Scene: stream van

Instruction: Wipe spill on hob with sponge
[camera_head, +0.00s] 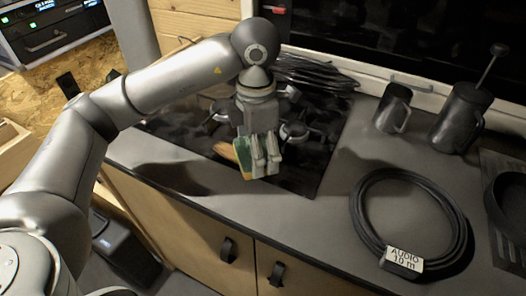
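The sponge (244,158), green with a yellow edge, is at the fingertips of my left gripper (262,158), over the front part of the hob. The gripper points down and looks shut on the sponge, with its grey fingers covering the sponge's right side. The black hob (328,142) with its burners lies under the gripper and is partly hidden by my arm. An orange-brown patch (225,151), seemingly the spill, shows on the hob just left of the sponge. The rest of it is hidden. My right gripper is not in view.
A coiled black cable (463,235) with an "AUDIO 10 m" tag (405,259) lies on the grey counter right of the hob. A dark mug (393,108) and a dark jug (460,118) stand behind it. Black cables (310,74) lie behind the hob.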

